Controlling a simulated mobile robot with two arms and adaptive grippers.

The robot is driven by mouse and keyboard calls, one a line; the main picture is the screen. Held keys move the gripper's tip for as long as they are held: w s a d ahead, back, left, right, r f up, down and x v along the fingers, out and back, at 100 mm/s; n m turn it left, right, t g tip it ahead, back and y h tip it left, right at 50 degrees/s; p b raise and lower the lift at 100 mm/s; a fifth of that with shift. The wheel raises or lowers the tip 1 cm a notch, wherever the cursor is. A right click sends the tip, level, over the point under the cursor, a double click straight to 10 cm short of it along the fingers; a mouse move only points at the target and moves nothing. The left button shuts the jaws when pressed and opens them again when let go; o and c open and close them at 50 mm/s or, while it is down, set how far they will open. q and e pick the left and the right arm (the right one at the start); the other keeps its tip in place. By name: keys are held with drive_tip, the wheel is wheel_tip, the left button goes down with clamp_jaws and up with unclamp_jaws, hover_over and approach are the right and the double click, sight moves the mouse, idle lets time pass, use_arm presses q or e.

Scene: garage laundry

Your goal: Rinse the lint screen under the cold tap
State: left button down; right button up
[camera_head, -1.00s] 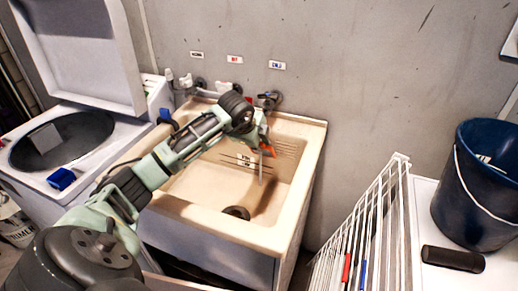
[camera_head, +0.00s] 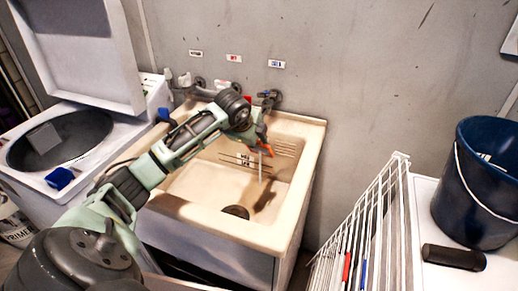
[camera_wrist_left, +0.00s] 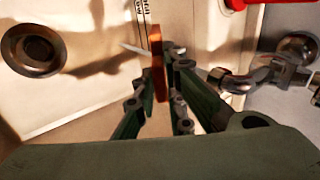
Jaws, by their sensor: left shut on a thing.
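My left gripper (camera_head: 257,141) hangs over the beige sink (camera_head: 205,213), its fingers pointing down. It is shut on a thin piece with an orange edge (camera_head: 265,149), which I take to be the lint screen; a thin pale part hangs below it. In the left wrist view the orange edge (camera_wrist_left: 158,62) stands between the fingers (camera_wrist_left: 168,75). The tap under the blue label (camera_head: 268,97) is on the wall behind the gripper, apart from it. Metal tap parts (camera_wrist_left: 250,80) show right of the fingers in the wrist view. I cannot make out running water.
The sink drain (camera_head: 235,212) is below the gripper. An open-lidded washer (camera_head: 110,155) stands left, with a blue block (camera_head: 60,178) on it. A white rack (camera_head: 365,220) stands right of the sink. A dark blue bucket (camera_head: 480,190) and a black cylinder (camera_head: 453,257) are farther right.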

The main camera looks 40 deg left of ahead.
use_arm(q)
drive_tip(key=s+d+r+b, duration=0.1)
drive_tip(key=s+d+r, duration=0.2)
drive_tip(key=s, duration=0.6)
drive_tip(key=shift+s+b, duration=0.3)
idle(0.4)
drive_tip(key=shift+r, duration=0.1)
idle(0.8)
drive_tip(key=w+r+p+v, duration=0.1)
drive_tip(key=p+v, duration=0.2)
drive_tip(key=v, duration=0.7)
drive_tip(key=shift+w+a+r, duration=0.25)
drive_tip(key=shift+a+r, duration=0.05)
idle(0.6)
